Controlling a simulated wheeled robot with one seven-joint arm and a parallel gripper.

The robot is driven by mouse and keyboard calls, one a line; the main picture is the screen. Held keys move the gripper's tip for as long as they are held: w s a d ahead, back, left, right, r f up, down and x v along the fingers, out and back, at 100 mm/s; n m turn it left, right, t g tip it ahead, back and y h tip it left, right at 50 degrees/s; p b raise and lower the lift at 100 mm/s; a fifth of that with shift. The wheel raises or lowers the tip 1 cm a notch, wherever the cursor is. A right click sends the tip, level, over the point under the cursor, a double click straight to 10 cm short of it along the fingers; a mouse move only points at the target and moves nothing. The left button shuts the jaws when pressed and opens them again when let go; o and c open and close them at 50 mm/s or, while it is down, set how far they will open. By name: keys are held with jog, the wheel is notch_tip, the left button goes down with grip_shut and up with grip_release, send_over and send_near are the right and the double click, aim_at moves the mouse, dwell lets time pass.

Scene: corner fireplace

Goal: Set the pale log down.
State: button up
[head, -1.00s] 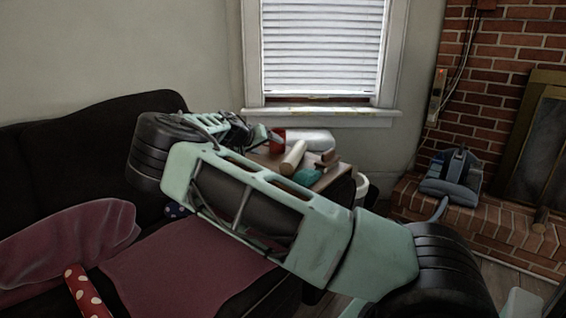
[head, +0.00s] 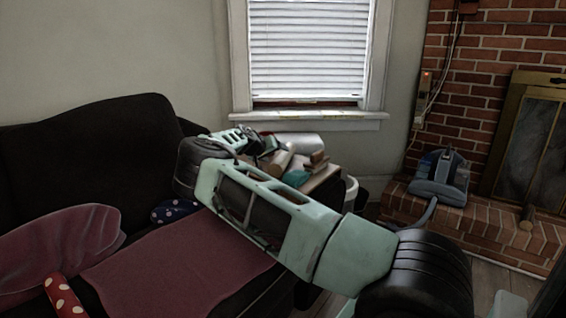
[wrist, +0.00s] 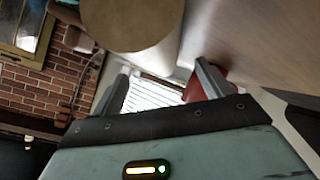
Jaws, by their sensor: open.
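The pale log (head: 281,163) lies on the small side table (head: 325,179) beside the sofa, in the head view. In the wrist view its round tan end (wrist: 130,18) fills the top of the picture, close to the tabletop (wrist: 255,40). My gripper (wrist: 162,85) is open, with its two fingers apart and nothing between them. The log end is just past the fingers, toward the top of the picture. In the head view my gripper (head: 262,143) is at the table's left side, partly hidden by my arm.
A white roll (head: 300,142), small brown blocks (head: 317,160) and a teal item (head: 295,178) crowd the table. A red object (wrist: 214,78) is behind one finger. The dark sofa (head: 90,150) is left; a grey-blue machine (head: 440,178) stands on the brick hearth (head: 490,222).

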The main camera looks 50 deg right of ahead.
aim_at(278, 155)
jog(key=x, duration=0.3)
jog(key=shift+w+d+f+b, duration=0.1)
jog(key=shift+d+f+b, duration=0.1)
jog(key=shift+d+b, duration=0.1)
jog(key=c, duration=1.4)
jog(key=shift+r, duration=0.2)
jog(key=shift+c, duration=0.6)
